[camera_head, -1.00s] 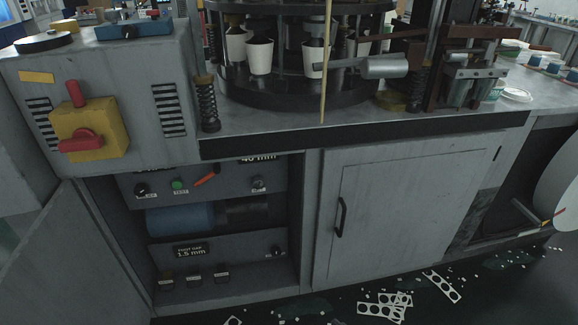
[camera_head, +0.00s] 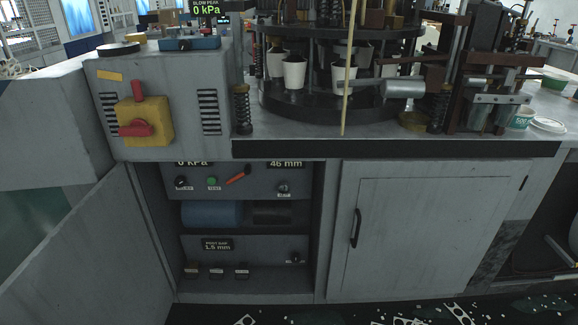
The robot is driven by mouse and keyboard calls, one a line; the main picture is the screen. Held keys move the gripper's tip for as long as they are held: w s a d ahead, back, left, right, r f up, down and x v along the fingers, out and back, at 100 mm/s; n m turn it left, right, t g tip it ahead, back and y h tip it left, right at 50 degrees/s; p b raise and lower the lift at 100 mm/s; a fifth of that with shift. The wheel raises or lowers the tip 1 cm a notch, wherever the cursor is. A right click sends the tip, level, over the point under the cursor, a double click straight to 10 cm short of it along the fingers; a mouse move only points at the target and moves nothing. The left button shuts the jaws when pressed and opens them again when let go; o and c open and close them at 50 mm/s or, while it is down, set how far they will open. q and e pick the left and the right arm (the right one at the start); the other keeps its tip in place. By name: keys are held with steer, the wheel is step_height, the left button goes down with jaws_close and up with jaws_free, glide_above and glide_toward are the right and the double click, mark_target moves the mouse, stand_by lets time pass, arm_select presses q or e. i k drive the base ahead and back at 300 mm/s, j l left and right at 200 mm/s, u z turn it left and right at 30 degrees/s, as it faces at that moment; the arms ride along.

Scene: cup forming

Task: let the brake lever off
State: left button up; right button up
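A small red-orange lever (camera_head: 238,175) slants up to the right on the grey control panel (camera_head: 215,186) inside the open cabinet. On the yellow box (camera_head: 158,116) above it, a red handle (camera_head: 136,129) lies roughly level, and a red grip (camera_head: 138,91) stands upright at the top. No readable label tells which of these is the brake lever. Neither of my grippers is in view.
The left cabinet door (camera_head: 95,250) stands open; the right door (camera_head: 420,230) is shut. A green button (camera_head: 212,182) sits beside the small lever. A thin wooden stick (camera_head: 348,75) stands before the cup turret (camera_head: 330,105). Punched scrap litters the floor.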

mark_target(236, 178)
steer(key=i+j, duration=0.45)
steer(key=i, duration=0.15)
steer(key=i+j, duration=0.5)
steer(key=i, duration=0.1)
